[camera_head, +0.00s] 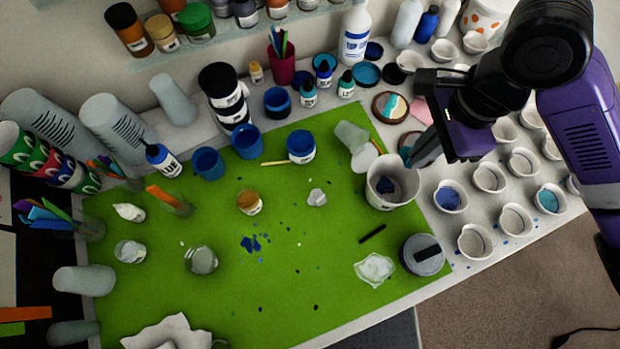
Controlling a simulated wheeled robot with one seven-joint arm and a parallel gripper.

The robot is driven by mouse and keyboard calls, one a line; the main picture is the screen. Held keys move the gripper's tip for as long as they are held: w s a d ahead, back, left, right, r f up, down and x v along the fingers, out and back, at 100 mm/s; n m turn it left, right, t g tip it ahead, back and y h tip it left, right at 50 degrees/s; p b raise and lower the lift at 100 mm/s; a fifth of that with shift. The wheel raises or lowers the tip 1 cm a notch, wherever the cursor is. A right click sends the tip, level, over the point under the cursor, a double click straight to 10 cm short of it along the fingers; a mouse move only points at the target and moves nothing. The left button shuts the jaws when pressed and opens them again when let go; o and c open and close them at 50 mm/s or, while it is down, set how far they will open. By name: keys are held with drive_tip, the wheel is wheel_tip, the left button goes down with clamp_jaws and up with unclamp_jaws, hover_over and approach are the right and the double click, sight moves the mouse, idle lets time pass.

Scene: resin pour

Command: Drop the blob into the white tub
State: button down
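The white tub (378,201) stands upright at the right edge of the green mat. A dark blue lump or patch (385,187) shows inside it. A small pale grey-white blob (317,197) lies on the mat to the left of the tub; I cannot tell for sure which of these is the task's blob. My gripper (414,160) reaches in from the upper right, its fingers pointing down and left, just above and right of the tub's rim. Nothing clearly shows between the fingers. Their gap is too dark and small to tell if they are open or shut.
White scalloped cups (489,177) stand in rows right of the tub. A grey round lid (422,255) and a translucent crumpled piece (375,269) lie in front of it. A clear tipped cup (352,137) lies behind. Blue cups (208,162) and bottles line the back. The mat's middle is mostly free.

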drive_tip(key=shift+f+b, duration=3)
drive_tip(key=shift+b, duration=0.55)
drive_tip(key=c, duration=1.5)
unclamp_jaws()
drive_tip(key=shift+c, duration=0.2)
wheel_tip(320, 180, up, 8)
drive_tip(key=d+p, duration=0.1)
drive_tip(key=shift+f, duration=0.1)
